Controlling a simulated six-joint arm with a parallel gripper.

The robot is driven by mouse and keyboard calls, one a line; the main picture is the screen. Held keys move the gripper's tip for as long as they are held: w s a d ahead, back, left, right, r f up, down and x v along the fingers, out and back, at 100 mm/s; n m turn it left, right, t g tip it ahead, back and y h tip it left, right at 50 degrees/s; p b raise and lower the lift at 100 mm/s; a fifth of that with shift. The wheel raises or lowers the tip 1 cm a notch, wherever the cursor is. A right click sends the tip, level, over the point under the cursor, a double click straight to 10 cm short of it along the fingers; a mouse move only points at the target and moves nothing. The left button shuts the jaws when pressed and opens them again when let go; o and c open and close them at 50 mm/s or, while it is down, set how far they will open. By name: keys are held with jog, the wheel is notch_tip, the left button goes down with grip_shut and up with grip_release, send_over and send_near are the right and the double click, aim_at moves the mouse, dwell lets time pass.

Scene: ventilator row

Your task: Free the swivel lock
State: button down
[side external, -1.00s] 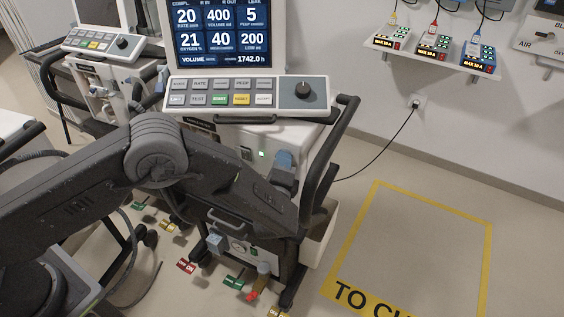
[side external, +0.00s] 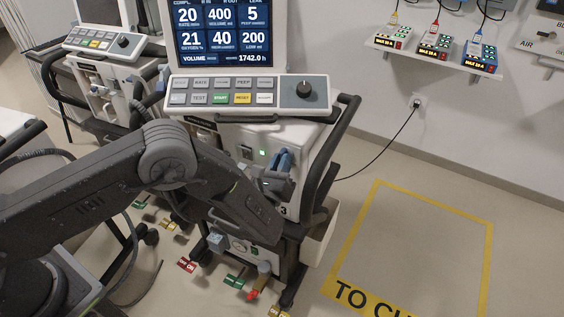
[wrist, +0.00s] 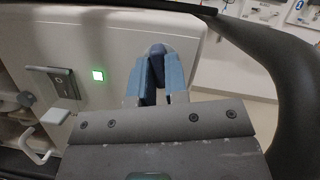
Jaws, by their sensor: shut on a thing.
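The ventilator (side external: 247,90) stands upright, with its screen and key panel above a white body. My gripper (side external: 284,157) is at the front of that body, right of a small green light. In the wrist view my gripper's two blue fingers (wrist: 157,72) are shut on a dark rounded piece (wrist: 157,49), mostly hidden between them. Small coloured pedals lie low by the ventilator's base: a red one (side external: 186,265), a green one (side external: 234,282) and a tan one with a red tip (side external: 262,275). I cannot tell which part is the swivel lock.
A dark curved handle (side external: 326,165) runs close to the right of my gripper. A second ventilator (side external: 105,75) stands at the left. A wall shelf (side external: 435,55) holds several small devices. The yellow-framed floor area (side external: 420,245) is clear.

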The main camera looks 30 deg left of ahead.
jog(key=shift+a+m+h, duration=0.1)
jog(key=shift+m+h, duration=0.8)
jog(key=shift+m, duration=1.6)
jog(key=c, duration=1.1)
grip_release()
jog(key=shift+c, duration=0.2)
jog(key=a+v, duration=0.1)
jog(key=v, duration=1.2)
jog(key=shift+s+d+f, duration=0.3)
jog(key=shift+s+d, duration=0.05)
jog(key=shift+d, duration=0.1)
